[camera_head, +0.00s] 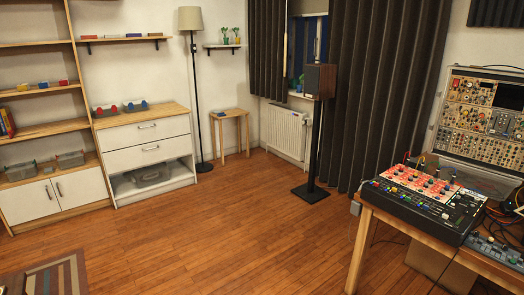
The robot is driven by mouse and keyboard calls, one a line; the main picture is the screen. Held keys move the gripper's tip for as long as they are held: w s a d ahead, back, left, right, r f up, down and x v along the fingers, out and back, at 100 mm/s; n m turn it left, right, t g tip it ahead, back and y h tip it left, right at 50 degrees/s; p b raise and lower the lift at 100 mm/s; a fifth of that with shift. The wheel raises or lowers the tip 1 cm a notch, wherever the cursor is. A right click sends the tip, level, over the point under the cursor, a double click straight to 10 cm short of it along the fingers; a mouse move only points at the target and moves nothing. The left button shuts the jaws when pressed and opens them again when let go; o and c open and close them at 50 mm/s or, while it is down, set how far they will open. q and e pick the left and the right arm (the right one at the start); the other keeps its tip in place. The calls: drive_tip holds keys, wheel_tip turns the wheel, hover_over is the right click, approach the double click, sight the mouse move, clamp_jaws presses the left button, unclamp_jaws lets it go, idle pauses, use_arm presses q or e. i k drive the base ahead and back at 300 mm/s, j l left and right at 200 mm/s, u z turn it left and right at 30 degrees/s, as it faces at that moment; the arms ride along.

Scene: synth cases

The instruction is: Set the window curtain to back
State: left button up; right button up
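The dark grey pleated window curtain hangs in two parts at the back. The narrower left part (266,50) hangs left of the window (306,50). The wider right part (390,90) hangs to the right of it and reaches close to the floor. A strip of the window shows between them, with a blue-dark pane. A thin light wooden rod (286,40) hangs at the right edge of the left part. Neither of my grippers is in view.
A speaker on a black stand (313,150) stands before the window, near a white radiator (287,132). A wooden table (365,235) with a mixer (425,195) is at right. A stool (230,115), lamp and drawers (147,155) stand left. The middle floor is clear.

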sight(286, 27)
drive_tip(key=i+u, duration=0.25)
drive_tip(key=i, duration=2.85)
drive_tip(key=i+j+z, duration=0.1)
drive_tip(key=i, duration=0.65)
drive_tip(key=i+j, duration=0.1)
drive_tip(key=i, duration=0.7)
drive_tip(key=i+j+z, duration=0.1)
drive_tip(key=i+z, duration=0.2)
drive_tip(key=i, duration=0.15)
drive_tip(key=i+j+z, duration=0.15)
drive_tip(key=i+z, duration=0.15)
drive_tip(key=i+j+z, duration=0.25)
drive_tip(key=i, duration=0.25)
